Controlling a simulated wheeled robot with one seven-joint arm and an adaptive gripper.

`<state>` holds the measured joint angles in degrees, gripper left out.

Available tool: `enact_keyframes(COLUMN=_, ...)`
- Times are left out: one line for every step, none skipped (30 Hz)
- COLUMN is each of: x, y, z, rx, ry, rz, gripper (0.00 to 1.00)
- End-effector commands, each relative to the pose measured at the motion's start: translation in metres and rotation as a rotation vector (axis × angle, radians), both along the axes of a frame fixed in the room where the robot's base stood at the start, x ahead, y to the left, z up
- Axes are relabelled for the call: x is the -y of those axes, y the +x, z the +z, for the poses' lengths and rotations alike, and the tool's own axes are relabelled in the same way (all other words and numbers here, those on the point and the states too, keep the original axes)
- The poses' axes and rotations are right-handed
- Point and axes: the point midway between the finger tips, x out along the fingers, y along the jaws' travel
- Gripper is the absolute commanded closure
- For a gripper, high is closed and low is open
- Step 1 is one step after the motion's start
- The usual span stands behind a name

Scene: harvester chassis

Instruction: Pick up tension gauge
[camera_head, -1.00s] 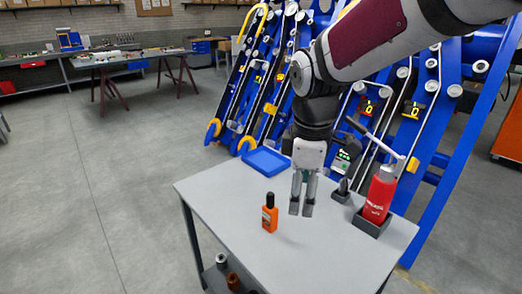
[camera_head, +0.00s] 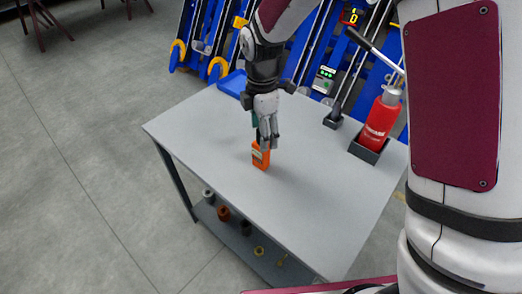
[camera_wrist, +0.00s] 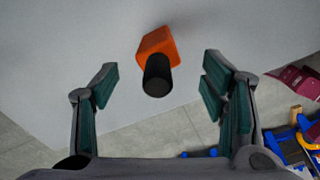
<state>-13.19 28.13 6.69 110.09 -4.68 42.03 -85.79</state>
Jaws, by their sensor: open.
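An orange boxy item (camera_head: 261,155) with a black top stands upright on the grey table (camera_head: 205,130); it may be the tension gauge, but no reading or scale shows on it. My gripper (camera_head: 267,142) is right above and around its top in the head view, hiding the black part. In the wrist view, my open gripper (camera_wrist: 160,85) has its green-padded fingers apart. The orange item (camera_wrist: 158,45) with its black round top lies centred ahead between them, with clear gaps on both sides.
A red bottle (camera_head: 380,122) stands in a dark holder at the table's right. Left of it is a small black holder (camera_head: 333,119). A device with a green display (camera_head: 324,78) and a blue tray (camera_head: 233,83) are behind. Several spools lie on the lower shelf (camera_head: 240,240).

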Motion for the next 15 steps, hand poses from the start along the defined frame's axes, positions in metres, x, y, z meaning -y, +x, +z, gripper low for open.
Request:
enact_keyframes(x=0.0, y=0.0, z=-0.006, rx=-0.002, ry=-0.001, rz=0.0, gripper=0.34)
enact_keyframes(x=0.0, y=0.0, z=-0.008, rx=-0.001, ry=0.0, rz=0.0, gripper=0.34)
enact_keyframes(x=0.0, y=0.0, z=-0.01, rx=-0.001, ry=0.0, rz=-0.001, gripper=0.34)
enact_keyframes(x=0.001, y=0.0, z=-0.011, rx=-0.001, ry=0.0, rz=-0.001, gripper=0.34)
enact_keyframes(x=0.001, y=0.0, z=-0.012, rx=-0.001, ry=0.0, rz=-0.001, gripper=0.34)
enact_keyframes(x=0.0, y=0.0, z=-0.015, rx=-0.002, ry=-0.001, rz=-0.001, gripper=0.34)
enact_keyframes(x=0.001, y=0.0, z=-0.017, rx=-0.002, ry=-0.001, rz=-0.002, gripper=0.34)
enact_keyframes(x=0.0, y=0.0, z=-0.021, rx=-0.002, ry=-0.001, rz=-0.001, gripper=0.34)
enact_keyframes(x=0.0, y=0.001, z=-0.027, rx=-0.004, ry=-0.001, rz=-0.001, gripper=0.34)
enact_keyframes(x=0.0, y=0.001, z=-0.031, rx=-0.003, ry=-0.002, rz=-0.001, gripper=0.34)
enact_keyframes(x=0.0, y=0.002, z=-0.036, rx=-0.003, ry=-0.002, rz=0.0, gripper=0.34)
enact_keyframes(x=0.0, y=0.003, z=-0.042, rx=-0.003, ry=-0.002, rz=0.0, gripper=0.34)
enact_keyframes(x=0.0, y=0.003, z=-0.046, rx=-0.003, ry=-0.002, rz=0.001, gripper=0.34)
enact_keyframes(x=-0.001, y=0.003, z=-0.05, rx=-0.003, ry=-0.002, rz=0.0, gripper=0.34)
enact_keyframes(x=-0.001, y=0.003, z=-0.055, rx=-0.003, ry=-0.001, rz=0.0, gripper=0.34)
